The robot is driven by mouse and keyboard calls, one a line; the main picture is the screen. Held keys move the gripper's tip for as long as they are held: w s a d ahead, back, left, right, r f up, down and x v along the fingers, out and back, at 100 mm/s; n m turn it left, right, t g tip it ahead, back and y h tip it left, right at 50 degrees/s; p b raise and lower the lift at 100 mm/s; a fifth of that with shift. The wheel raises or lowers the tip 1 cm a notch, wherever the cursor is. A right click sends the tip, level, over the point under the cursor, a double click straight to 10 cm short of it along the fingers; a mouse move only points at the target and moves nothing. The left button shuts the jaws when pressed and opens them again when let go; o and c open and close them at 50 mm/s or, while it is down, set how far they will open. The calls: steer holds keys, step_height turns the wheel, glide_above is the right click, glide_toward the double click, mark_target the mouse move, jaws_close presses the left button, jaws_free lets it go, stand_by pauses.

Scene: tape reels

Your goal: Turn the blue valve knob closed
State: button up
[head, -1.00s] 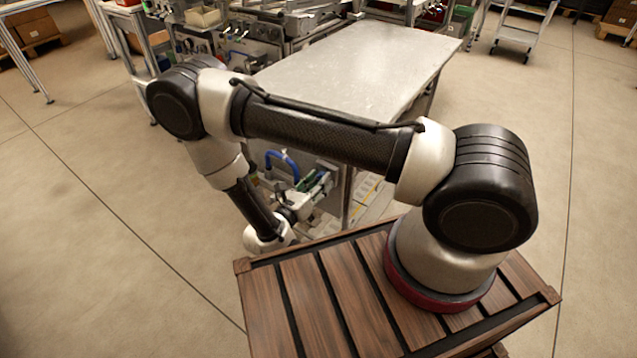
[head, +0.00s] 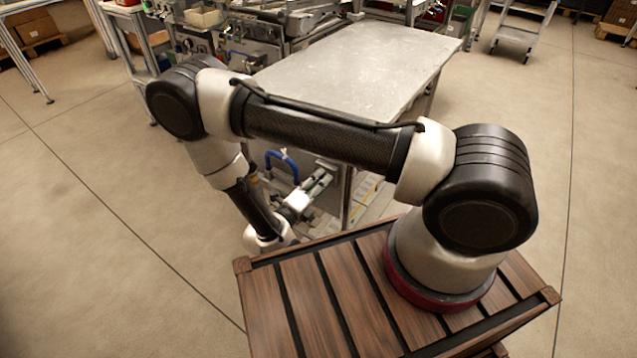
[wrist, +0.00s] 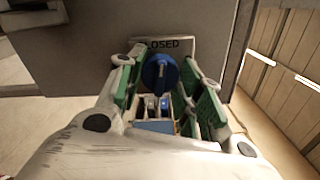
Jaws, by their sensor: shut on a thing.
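The blue valve knob (wrist: 160,74) shows in the wrist view, in front of a plate marked "CLOSED" (wrist: 188,44) on a grey panel. My gripper (wrist: 159,82) has its green-padded fingers on the left and right sides of the knob and is shut on it. The knob cannot be made out in the head view. The lower part of the knob and its mount are partly hidden between the fingers.
A metal-topped table (head: 365,60) stands beside the arm, its leg close to my gripper. A blue curved hose (head: 282,160) is just behind the gripper. In the wrist view, a slatted wooden surface (wrist: 290,75) is at the right. Open floor (head: 90,200) lies to the left.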

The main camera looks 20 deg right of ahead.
steer(key=shift+n, duration=0.8)
steer(key=o, duration=1)
steer(key=shift+o, duration=0.2)
